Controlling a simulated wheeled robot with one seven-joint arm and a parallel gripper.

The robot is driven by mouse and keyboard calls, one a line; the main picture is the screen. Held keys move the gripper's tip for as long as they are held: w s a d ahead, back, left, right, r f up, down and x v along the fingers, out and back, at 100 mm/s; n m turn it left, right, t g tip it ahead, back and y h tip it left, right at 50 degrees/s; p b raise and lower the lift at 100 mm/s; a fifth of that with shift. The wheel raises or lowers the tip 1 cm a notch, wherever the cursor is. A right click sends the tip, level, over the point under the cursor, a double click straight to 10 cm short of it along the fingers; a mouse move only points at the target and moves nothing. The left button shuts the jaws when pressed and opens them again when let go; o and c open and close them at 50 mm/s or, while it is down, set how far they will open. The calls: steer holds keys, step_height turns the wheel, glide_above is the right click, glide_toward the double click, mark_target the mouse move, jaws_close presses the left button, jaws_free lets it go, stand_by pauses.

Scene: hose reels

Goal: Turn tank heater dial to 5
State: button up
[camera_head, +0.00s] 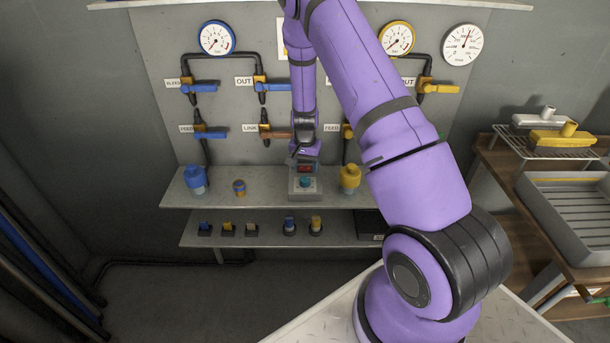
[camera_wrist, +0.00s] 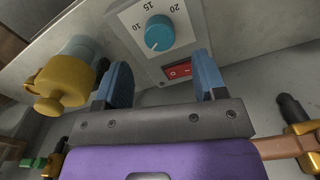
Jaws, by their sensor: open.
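The tank heater (camera_head: 304,192) is a pale box on the upper shelf in the head view. Its round blue dial (camera_head: 306,182) also shows in the wrist view (camera_wrist: 159,33), on a white scale plate where 10, 15 and 20 are readable. A red switch (camera_wrist: 178,71) sits beside the dial. My gripper (camera_wrist: 163,78) is open and empty. Its blue fingers are apart from the dial, with the switch seen between them.
A yellow capped fitting (camera_head: 349,178) stands right of the heater, and a blue one (camera_head: 195,180) stands at the left. Valves and gauges line the panel behind. Several small items stand on the lower shelf (camera_head: 262,237). A grey tray (camera_head: 535,200) is at the right.

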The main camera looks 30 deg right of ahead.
steer(key=shift+r, duration=2.3)
step_height(320, 180, up, 16)
steer(key=n+t, duration=0.1)
steer(key=n, duration=0.1)
glide_above(305, 179)
steer(key=s+a, duration=0.3)
steer(key=a, duration=0.2)
steer(key=s+a+r+n+t+y, duration=0.1)
steer(key=s+a+r, duration=0.15)
steer(key=r, duration=0.35)
steer(key=s+a+r+n+t, duration=0.1)
steer(key=s+a+r, duration=0.1)
steer(key=s+r, duration=0.3)
steer(key=s+a+r+n, duration=0.2)
steer(key=s+r, duration=0.2)
steer(key=s, duration=0.4)
steer(key=s+a+r+n+t, duration=0.1)
steer(key=s+r, duration=0.3)
steer(key=s, duration=0.4)
steer(key=s+a+r+n+t+h, duration=0.1)
steer(key=s+a+r+n, duration=0.1)
steer(key=s, duration=0.6)
step_height(305, 179, up, 3)
steer(key=shift+a+f+n, duration=0.1)
steer(key=shift+a+n, duration=0.3)
steer(key=shift+a, duration=0.1)
